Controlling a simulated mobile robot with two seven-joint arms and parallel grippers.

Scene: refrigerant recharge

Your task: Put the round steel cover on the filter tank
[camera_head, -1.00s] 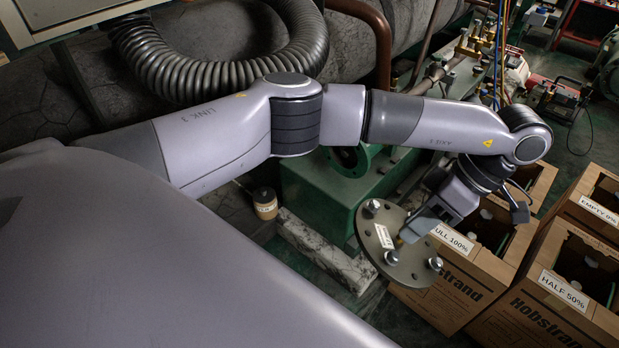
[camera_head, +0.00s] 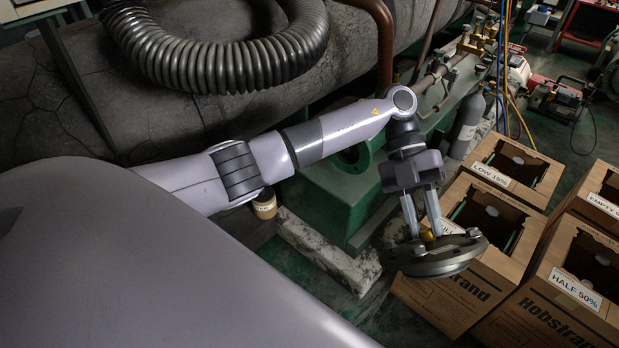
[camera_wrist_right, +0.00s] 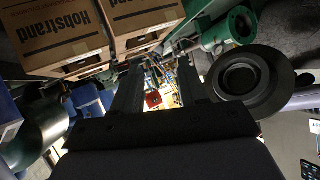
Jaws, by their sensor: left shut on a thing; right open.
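The round steel cover (camera_head: 440,264) is a grey disc with bolts near its rim, in the lower right of the head view. My left gripper (camera_head: 425,235) is shut on the brass-coloured handle at its middle and holds it nearly level. The cover is in front of a cardboard box. A green housing (camera_head: 325,197) with a round flanged opening (camera_head: 352,157), perhaps the filter tank, is left of the gripper, partly hidden by my left arm. The cover is apart from it. My right gripper (camera_wrist_right: 160,87) is open and empty in the right wrist view.
Open cardboard boxes, including LOW 15% (camera_head: 492,172) and HALF 50% (camera_head: 575,290), stand at the right. A grey cylinder (camera_head: 467,125) stands behind them. A thick ribbed hose (camera_head: 225,65) lies at the back. A small labelled can (camera_head: 264,204) is beside the housing.

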